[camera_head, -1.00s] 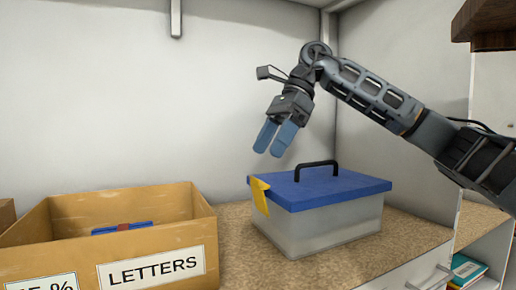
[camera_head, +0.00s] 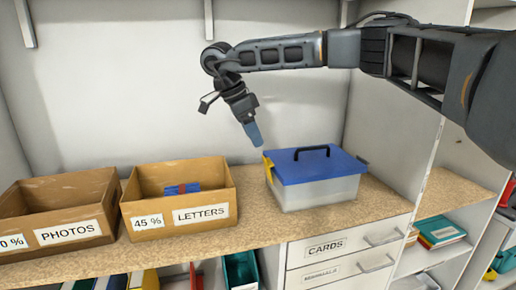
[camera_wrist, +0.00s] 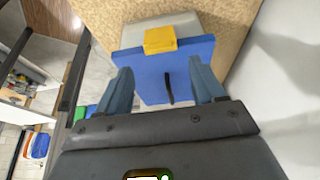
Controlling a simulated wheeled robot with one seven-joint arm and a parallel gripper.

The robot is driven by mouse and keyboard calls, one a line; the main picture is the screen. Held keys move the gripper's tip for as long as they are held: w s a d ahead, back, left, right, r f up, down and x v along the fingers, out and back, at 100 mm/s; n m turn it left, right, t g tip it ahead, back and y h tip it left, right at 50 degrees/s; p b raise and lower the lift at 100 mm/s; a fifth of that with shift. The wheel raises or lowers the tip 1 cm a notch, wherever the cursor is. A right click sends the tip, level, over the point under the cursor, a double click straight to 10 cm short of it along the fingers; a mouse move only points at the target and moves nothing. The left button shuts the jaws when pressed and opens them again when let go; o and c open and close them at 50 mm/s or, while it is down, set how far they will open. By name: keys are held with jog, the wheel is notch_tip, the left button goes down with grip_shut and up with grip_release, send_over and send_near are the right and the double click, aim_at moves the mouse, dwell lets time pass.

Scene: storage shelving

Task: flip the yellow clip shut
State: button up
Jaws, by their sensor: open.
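A clear storage box (camera_head: 318,193) with a blue lid (camera_head: 315,170) and a black handle (camera_head: 311,149) stands on the shelf top. The yellow clip (camera_head: 268,167) is at the lid's left edge and looks tilted out from the wall. In the wrist view the yellow clip (camera_wrist: 160,40) shows at the lid's far edge, above the clear wall. My gripper (camera_head: 254,134) is open and empty, pointing down, above and slightly left of the clip. In the wrist view my gripper's fingers (camera_wrist: 161,75) are apart, with the blue lid between and beyond them.
An open cardboard box labelled LETTERS (camera_head: 200,215) stands left of the storage box, holding a blue and red item (camera_head: 182,188). A PHOTOS box (camera_head: 70,233) is farther left. A side panel (camera_head: 415,180) rises on the right. Drawers (camera_head: 345,246) are below.

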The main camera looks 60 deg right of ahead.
aim_at(264, 158)
jog(key=shift+p+x, duration=0.6)
jog(key=shift+x, duration=2.9)
grip_shut()
